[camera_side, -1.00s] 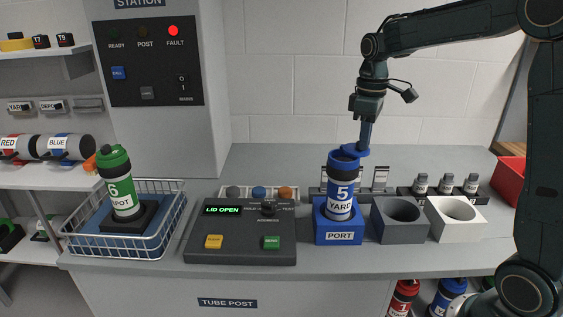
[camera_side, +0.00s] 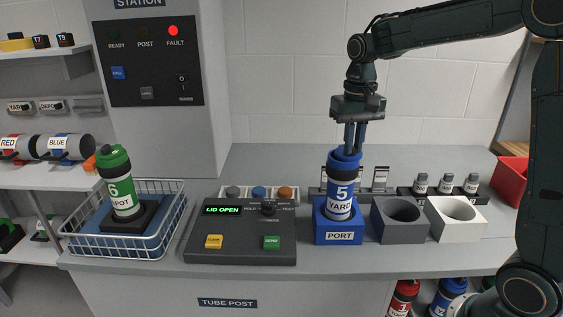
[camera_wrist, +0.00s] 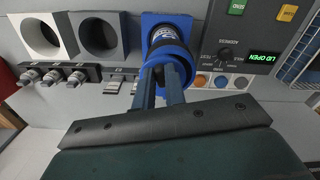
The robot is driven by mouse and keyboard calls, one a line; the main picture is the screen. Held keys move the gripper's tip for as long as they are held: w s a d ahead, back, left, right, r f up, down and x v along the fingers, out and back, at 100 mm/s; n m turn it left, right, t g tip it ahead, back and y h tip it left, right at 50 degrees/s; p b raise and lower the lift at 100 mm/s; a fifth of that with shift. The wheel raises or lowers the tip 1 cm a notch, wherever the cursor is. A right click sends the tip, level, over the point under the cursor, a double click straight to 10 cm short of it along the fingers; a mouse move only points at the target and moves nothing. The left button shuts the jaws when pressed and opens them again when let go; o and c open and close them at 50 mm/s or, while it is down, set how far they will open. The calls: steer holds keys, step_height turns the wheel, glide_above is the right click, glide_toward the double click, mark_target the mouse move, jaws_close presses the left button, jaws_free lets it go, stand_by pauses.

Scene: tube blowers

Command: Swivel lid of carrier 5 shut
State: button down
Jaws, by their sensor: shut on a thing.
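In the wrist view the fingers (camera_wrist: 162,82) reach the lid (camera_wrist: 168,58), which hides most of the carrier body. The panel display (camera_side: 222,210) reads "LID OPEN".
A dark grey holder (camera_side: 383,238) and a white holder (camera_side: 458,232), both empty, stand right of the port. The control panel (camera_side: 240,255) is on the left. A wire basket (camera_side: 160,236) holds green carrier 6 (camera_side: 121,184). Small labelled stands and fittings (camera_side: 446,183) are behind.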

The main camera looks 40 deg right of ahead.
mark_target(345, 155)
steer(key=shift+w+a+m, duration=0.25)
steer(key=shift+a+m, duration=0.1)
steer(key=shift+m, duration=0.5)
steer(key=shift+w+a+m, duration=0.25)
steer(key=shift+a+m, duration=0.05)
steer(key=shift+m, duration=0.55)
steer(key=c, duration=1.4)
jaws_free()
steer(key=shift+c, duration=0.2)
steer(key=shift+r, duration=0.2)
step_height(345, 155, up, 14)
steer(key=shift+f, duration=0.25)
